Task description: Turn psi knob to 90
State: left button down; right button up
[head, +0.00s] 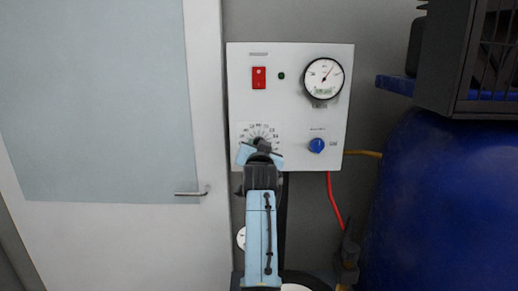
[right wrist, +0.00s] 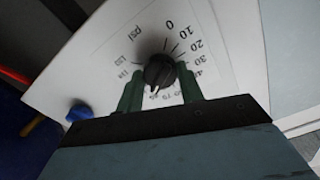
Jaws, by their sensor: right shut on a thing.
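The black psi knob (right wrist: 160,70) sits on a white dial plate with printed numbers on the control panel (head: 297,100). In the right wrist view the numbers 0 to 30 read along the right of the knob. A pale mark on the knob points down toward the gripper, where the numbers are too small or covered to read surely. My right gripper (right wrist: 161,88) has a dark green finger on either side of the knob and is shut on it. In the head view my right gripper (head: 260,152) covers most of the knob. My left gripper is not in view.
A white door (head: 110,230) with a handle stands left. A blue tank (head: 435,210) stands right, with a red hose (head: 333,200) beside it.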

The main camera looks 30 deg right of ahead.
jog(key=shift+m, duration=0.7)
jog(key=o, duration=1)
jog(key=shift+r, duration=0.15)
notch_tip(320, 180, up, 10)
jog(key=shift+f, duration=0.1)
jog(key=shift+f, duration=0.1)
